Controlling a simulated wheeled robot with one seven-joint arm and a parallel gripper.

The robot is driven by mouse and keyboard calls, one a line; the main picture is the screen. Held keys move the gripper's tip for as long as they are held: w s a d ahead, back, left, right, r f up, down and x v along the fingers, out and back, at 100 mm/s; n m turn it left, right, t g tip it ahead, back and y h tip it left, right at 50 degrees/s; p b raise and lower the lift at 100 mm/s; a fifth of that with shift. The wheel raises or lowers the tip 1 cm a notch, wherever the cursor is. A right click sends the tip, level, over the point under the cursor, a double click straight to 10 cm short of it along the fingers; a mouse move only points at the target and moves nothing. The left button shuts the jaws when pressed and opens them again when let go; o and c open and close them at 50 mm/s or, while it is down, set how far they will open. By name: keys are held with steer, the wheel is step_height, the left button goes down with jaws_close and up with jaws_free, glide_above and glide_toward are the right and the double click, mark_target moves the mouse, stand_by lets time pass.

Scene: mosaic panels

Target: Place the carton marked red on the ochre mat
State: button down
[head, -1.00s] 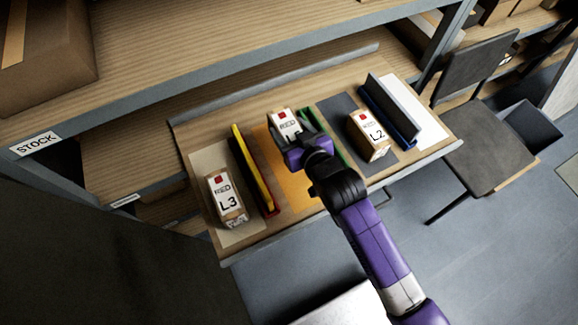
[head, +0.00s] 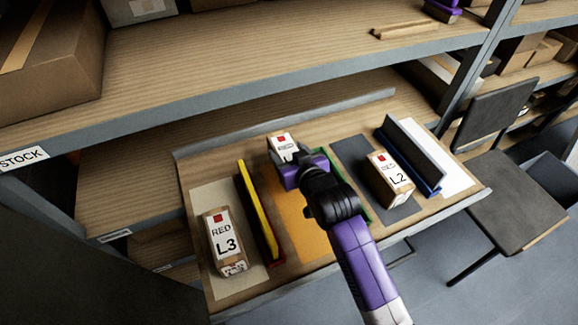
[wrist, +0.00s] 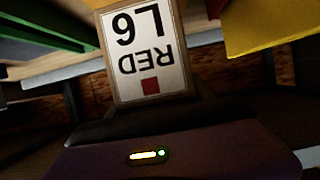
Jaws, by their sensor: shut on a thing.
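My gripper (head: 290,165) is shut on a carton (head: 282,142) with a white label and a red square. In the wrist view this carton (wrist: 148,55) reads RED L6, upside down. In the head view it appears at the far end of the ochre mat (head: 300,222); I cannot tell whether it touches the board. The mat shows bare in front, partly hidden by my arm. Carton L3 (head: 223,242), also marked RED, stands on a beige mat (head: 245,268) at the left. Carton L2 (head: 389,178) stands on a dark grey mat (head: 350,150) at the right.
A yellow and red divider (head: 257,210) borders the ochre mat on the left. A green divider (head: 365,212), mostly hidden by my arm, stands to its right. A blue-grey divider (head: 410,155) is farther right. A shelf (head: 250,75) overhangs behind.

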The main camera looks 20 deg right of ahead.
steer(key=shift+f, duration=1.95)
steer(key=shift+f, duration=0.15)
steer(key=shift+c, duration=2)
jaws_free()
steer(key=shift+f, duration=0.1)
steer(key=shift+r, duration=0.2)
steer(key=v, duration=1.2)
steer(key=shift+s+f, duration=0.1)
steer(key=shift+f, duration=0.05)
